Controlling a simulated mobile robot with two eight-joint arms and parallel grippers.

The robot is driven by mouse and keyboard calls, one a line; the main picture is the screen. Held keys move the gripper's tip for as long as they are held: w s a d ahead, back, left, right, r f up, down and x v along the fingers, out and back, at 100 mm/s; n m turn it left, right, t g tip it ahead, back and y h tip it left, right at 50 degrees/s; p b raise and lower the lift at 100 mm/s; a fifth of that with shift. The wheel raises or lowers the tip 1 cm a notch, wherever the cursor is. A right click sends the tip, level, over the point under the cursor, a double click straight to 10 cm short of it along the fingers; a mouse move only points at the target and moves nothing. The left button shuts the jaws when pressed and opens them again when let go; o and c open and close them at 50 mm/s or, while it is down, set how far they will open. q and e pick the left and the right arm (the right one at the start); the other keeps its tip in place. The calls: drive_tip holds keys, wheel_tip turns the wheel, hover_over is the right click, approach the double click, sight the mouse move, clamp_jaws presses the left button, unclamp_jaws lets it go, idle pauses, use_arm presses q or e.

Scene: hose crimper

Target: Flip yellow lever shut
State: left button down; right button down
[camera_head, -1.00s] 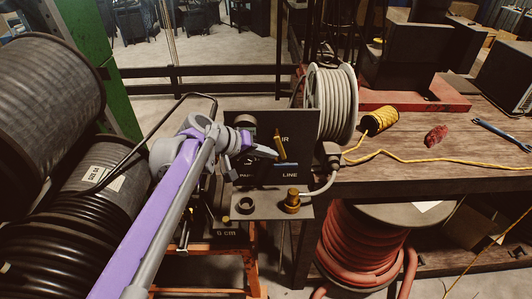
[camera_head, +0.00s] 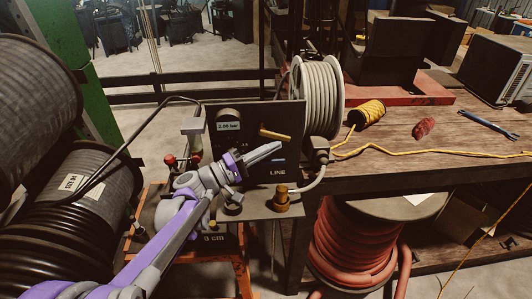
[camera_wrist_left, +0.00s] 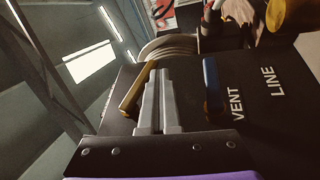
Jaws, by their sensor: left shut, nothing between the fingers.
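The yellow lever (camera_head: 275,134) is on the dark upright panel (camera_head: 285,113) of the crimper. It lies nearly level in the head view, slightly tilted down to the right. My left gripper (camera_head: 278,148) is shut and empty, with its fingertips in front of the panel just below the lever. In the left wrist view the shut fingers (camera_wrist_left: 158,103) lie close beside the yellow lever (camera_wrist_left: 138,90); I cannot tell whether they touch. A blue lever (camera_wrist_left: 212,90) is on the fingers' other side, near the word VENT. My right gripper is not in view.
A grey hose reel (camera_head: 320,97) stands close right of the panel. A brass fitting (camera_head: 282,198) with a grey hose sits on the ledge below. A small display (camera_head: 228,126) is left of the lever. The wooden bench (camera_head: 440,140) extends right.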

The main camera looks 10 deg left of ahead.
use_arm(q)
drive_tip(key=shift+w+d+r, duration=0.1)
drive_tip(key=shift+d, duration=0.05)
drive_tip(key=v, duration=1.1)
drive_tip(key=shift+f+b, duration=0.25)
drive_tip(key=shift+b, duration=0.1)
drive_tip(key=shift+d, duration=0.2)
